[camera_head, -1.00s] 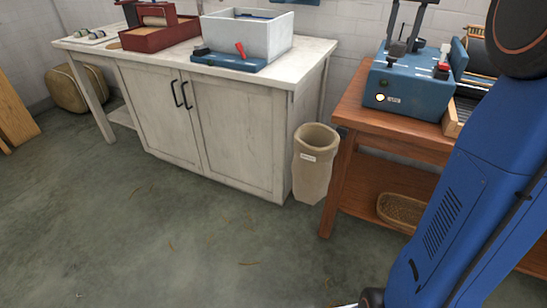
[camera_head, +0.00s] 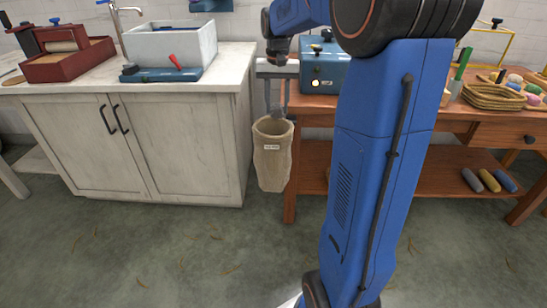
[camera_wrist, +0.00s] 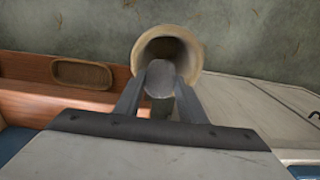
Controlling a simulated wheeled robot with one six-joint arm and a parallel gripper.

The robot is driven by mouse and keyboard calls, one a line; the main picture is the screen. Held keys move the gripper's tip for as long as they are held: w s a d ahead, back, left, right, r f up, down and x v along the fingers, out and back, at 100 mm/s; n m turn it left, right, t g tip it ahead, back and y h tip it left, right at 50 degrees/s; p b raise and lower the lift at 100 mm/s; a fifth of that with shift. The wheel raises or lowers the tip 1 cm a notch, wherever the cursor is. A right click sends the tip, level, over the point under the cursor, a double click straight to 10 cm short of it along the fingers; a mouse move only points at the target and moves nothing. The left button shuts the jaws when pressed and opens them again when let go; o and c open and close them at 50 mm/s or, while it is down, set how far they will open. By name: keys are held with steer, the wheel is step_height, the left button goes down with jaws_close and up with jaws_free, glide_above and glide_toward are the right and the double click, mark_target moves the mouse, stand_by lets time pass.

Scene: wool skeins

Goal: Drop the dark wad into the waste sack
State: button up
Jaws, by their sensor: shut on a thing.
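The waste sack (camera_head: 272,165) is a tan, open-topped bag with a small white label. It stands between the white cabinet and the wooden bench. In the wrist view its round mouth (camera_wrist: 190,58) lies beyond my fingertips. My gripper (camera_head: 275,104) is over the sack's mouth in the head view, fingers pointing down. In the wrist view my gripper (camera_wrist: 160,86) is shut on the dark grey wad (camera_wrist: 160,77), which sits between the fingertips in front of the opening. The wad is hard to make out in the head view.
The white cabinet (camera_head: 170,150) stands left, with a grey basin (camera_head: 170,45) and a red press (camera_head: 65,60) on top. The wooden bench (camera_head: 293,185) on the right carries a blue machine (camera_head: 325,70). A wicker basket (camera_wrist: 82,73) shows in the wrist view.

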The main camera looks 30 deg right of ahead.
mark_target(277, 116)
steer(key=shift+f, duration=2.6)
steer(key=o, duration=1.1)
steer(key=shift+d, duration=0.1)
steer(key=shift+r, duration=0.1)
step_height(277, 116, up, 17)
steer(key=shift+r, duration=0.15)
steer(key=shift+s, duration=0.1)
